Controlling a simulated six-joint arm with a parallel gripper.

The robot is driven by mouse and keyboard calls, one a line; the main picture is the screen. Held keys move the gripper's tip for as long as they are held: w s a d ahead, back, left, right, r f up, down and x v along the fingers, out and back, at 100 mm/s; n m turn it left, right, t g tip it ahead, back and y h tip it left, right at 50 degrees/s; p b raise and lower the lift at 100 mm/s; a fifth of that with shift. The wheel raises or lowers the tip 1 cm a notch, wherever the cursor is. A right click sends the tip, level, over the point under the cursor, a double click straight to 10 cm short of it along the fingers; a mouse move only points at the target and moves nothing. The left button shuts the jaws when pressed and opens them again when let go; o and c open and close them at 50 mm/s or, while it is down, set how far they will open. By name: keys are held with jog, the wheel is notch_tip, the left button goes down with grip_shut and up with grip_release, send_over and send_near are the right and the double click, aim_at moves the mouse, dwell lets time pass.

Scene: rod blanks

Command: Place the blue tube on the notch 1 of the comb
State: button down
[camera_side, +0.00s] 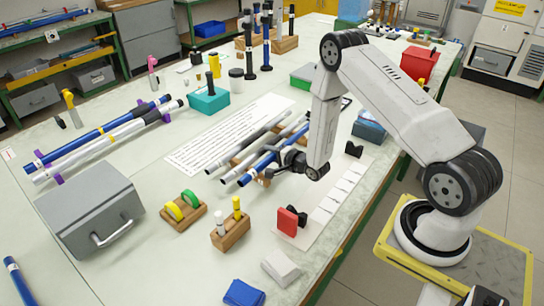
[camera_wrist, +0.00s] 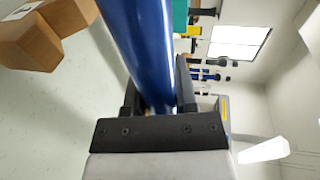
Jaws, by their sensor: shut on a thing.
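My gripper (camera_side: 289,166) is shut on a blue tube (camera_wrist: 140,40), which runs up between the two fingers in the wrist view. In the side view the blue tube (camera_side: 264,166) slants from lower left to upper right, beside my gripper and partly hidden by it. Grey and white tubes lie roughly parallel on its left. A brown wooden piece (camera_side: 237,160), perhaps the comb, shows between and under the tubes. A brown wooden block (camera_wrist: 45,40) also shows at upper left in the wrist view. I cannot tell the notch numbers or whether the tube touches the wood.
A printed white sheet (camera_side: 205,143) lies left of the tubes. A pale strip with a red block (camera_side: 288,221) lies in front right. Small wooden holders (camera_side: 230,231) and a grey box (camera_side: 90,215) stand in front. Long tubes (camera_side: 105,138) rest on a rack at left.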

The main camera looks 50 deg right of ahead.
jog(key=shift+w+f, duration=0.3)
jog(key=shift+f, duration=1.55)
jog(key=shift+f, duration=0.1)
jog(key=shift+c, duration=2)
grip_release()
jog(key=shift+v, duration=6.05)
jog(key=shift+w+d, duration=0.1)
jog(key=shift+d, duration=0.05)
